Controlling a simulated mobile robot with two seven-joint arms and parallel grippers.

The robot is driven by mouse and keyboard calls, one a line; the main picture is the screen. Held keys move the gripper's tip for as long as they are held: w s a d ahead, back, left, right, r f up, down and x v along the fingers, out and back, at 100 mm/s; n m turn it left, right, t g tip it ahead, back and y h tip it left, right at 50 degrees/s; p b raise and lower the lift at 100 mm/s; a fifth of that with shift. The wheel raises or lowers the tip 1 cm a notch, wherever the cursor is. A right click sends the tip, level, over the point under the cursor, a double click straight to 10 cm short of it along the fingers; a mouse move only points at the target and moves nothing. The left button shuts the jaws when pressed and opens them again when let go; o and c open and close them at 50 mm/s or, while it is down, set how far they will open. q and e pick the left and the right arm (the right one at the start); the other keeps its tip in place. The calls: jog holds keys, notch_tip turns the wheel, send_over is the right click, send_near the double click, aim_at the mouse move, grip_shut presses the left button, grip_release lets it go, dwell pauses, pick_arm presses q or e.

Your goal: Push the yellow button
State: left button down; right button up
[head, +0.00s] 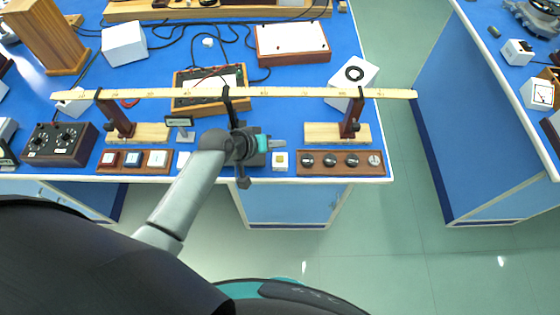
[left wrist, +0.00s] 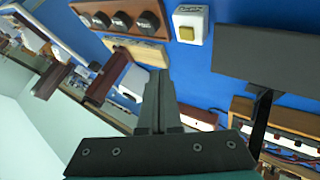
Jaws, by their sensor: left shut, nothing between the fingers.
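The yellow button is a small square cap (head: 280,160) on a white box at the front edge of the blue bench. In the left wrist view, the yellow button (left wrist: 187,33) sits on its white box near the top, right of centre, facing the camera. My left gripper (head: 279,147) is by the white box in the head view, just above it in the picture. In the left wrist view, my left gripper (left wrist: 158,75) has its fingers together, empty, below and left of the button. It appears apart from the button. My right gripper is not in view.
A wooden block with several dark knobs (head: 342,153) stands right of the button box. A long ruler (head: 290,92) on stands spans the bench behind. A dark panel (left wrist: 265,58) is near the button in the wrist view.

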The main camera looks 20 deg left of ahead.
aim_at(280, 158)
pick_arm(q)
notch_tip(280, 158, down, 3)
jog(key=b, duration=0.2)
jog(key=shift+f+b, duration=0.2)
jog(key=shift+b, duration=0.15)
jog(key=shift+f+b, duration=0.45)
jog(key=shift+f, duration=0.2)
dwell(1.1)
jog(key=shift+f, duration=0.4)
jog(key=shift+f+b, duration=0.45)
jog(key=shift+f, duration=0.05)
dwell(0.5)
jog(key=shift+r, duration=0.1)
jog(key=shift+r+p, duration=0.8)
jog(key=shift+p, duration=0.2)
jog(key=shift+r, duration=0.1)
